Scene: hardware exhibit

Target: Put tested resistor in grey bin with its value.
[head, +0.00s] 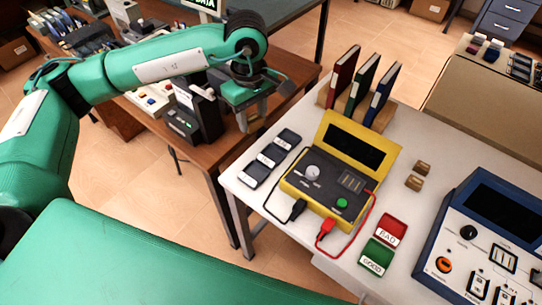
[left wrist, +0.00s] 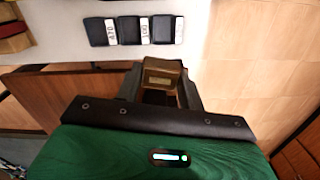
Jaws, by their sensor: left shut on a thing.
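My left gripper (head: 252,114) is over the brown wooden table's edge, left of and above the white table. In the left wrist view the left gripper (left wrist: 160,88) is shut on a brown block-shaped resistor (left wrist: 163,72). Three small dark grey bins with white labels stand in a row at the white table's left edge: near (head: 254,176), middle (head: 270,156) and far (head: 287,139). They also show at the top of the left wrist view; two labels seem to read 470 and 100. Two more brown resistors (head: 422,167) (head: 414,184) lie right of the yellow tester. My right gripper is not in view.
The yellow tester (head: 319,190) stands right of the bins, its black and red leads in front. A red BAD tray (head: 391,226) and green GOOD tray (head: 378,251) lie nearer. Upright binders (head: 362,90) stand behind. A blue-framed console (head: 480,245) is at right.

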